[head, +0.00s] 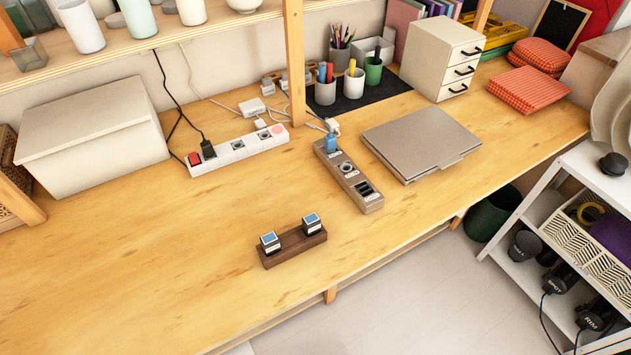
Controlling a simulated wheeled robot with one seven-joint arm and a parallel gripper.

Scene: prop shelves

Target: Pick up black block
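A dark brown wooden holder (292,250) lies near the front edge of the wooden table. Two small dark blocks with blue tops and pale front labels sit on it, a left block (270,243) and a right block (312,224). They stand apart from each other. I cannot tell which one, if either, is the black block; their labels are too small to read. My gripper is not in view.
A brown power strip (348,175) with a blue plug and a grey laptop (421,142) lie behind the holder. A white power strip (236,148) and a lidded box (93,136) stand at the back left. The table's left front is clear.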

